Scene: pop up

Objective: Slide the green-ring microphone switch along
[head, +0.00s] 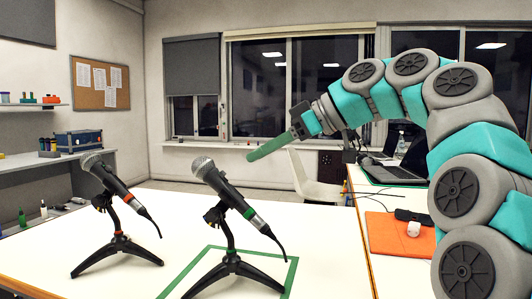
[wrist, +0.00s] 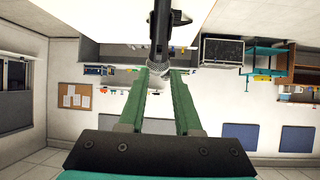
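The green-ring microphone (head: 225,183) leans on a black tripod stand, its silver mesh head up to the left and its green ring low on the handle. I cannot make out its switch. My gripper (head: 252,156) is in the air at about head height, to the right of that mesh head in the picture. In the wrist view my gripper (wrist: 159,76) has its two green fingers apart with nothing held. A microphone (wrist: 159,66) shows just beyond and between the fingertips, its dark handle running to the top edge; its ring colour is not visible there.
A second microphone with an orange ring (head: 110,182) stands on its own tripod to the left. A green outline (head: 290,275) on the white table (head: 325,262) surrounds the green-ring microphone's stand. An orange mat (head: 385,235) lies at right, near my arm.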

